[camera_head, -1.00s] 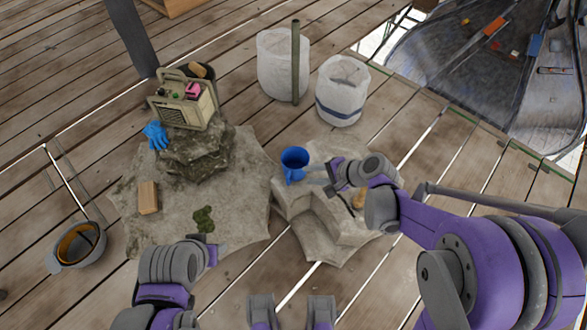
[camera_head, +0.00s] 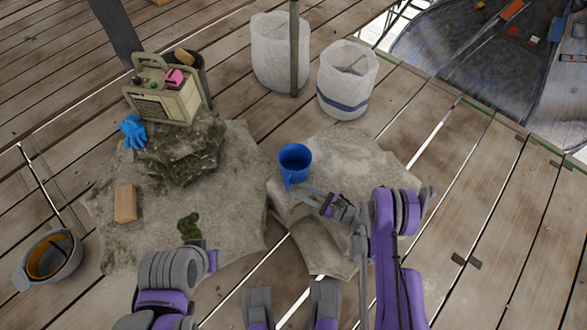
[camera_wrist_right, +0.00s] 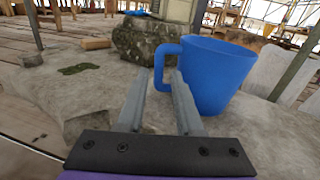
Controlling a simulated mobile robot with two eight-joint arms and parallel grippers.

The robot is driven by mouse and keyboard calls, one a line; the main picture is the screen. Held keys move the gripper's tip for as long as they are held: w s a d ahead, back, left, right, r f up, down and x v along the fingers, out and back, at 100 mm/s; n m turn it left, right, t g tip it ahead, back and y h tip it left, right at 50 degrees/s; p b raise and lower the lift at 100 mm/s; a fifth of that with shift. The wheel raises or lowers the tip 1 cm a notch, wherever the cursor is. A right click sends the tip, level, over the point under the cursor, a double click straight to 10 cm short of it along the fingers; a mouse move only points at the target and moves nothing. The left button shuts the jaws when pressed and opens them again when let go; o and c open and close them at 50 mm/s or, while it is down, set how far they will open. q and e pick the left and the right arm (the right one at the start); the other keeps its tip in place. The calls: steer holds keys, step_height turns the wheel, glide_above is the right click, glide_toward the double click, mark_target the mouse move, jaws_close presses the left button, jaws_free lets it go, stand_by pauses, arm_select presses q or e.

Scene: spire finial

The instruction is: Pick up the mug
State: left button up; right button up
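The blue mug (camera_head: 295,162) stands upright on the pale stone block in the middle of the head view, its handle toward me. My right gripper (camera_head: 312,193) is just in front of the mug, at the handle's side. In the right wrist view the mug (camera_wrist_right: 212,75) is large, and its handle points left. The two fingers of my right gripper (camera_wrist_right: 162,85) are apart, with the handle (camera_wrist_right: 165,62) at or just beyond the fingertips; I cannot tell whether it is between them. My left gripper (camera_head: 208,250) is low at the left, its fingers not clearly seen.
The pale stone block (camera_head: 350,160) bears the mug. A mossy rock (camera_head: 180,150) carries a beige radio-like box (camera_head: 165,100) and blue gloves (camera_head: 132,131). A wooden block (camera_head: 125,203) lies at left. White bags (camera_head: 345,85) stand behind. A bucket (camera_head: 50,258) is at lower left.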

steer(key=b+x, duration=0.2)
steer(key=x, duration=0.8)
jaws_close()
stand_by(1.3)
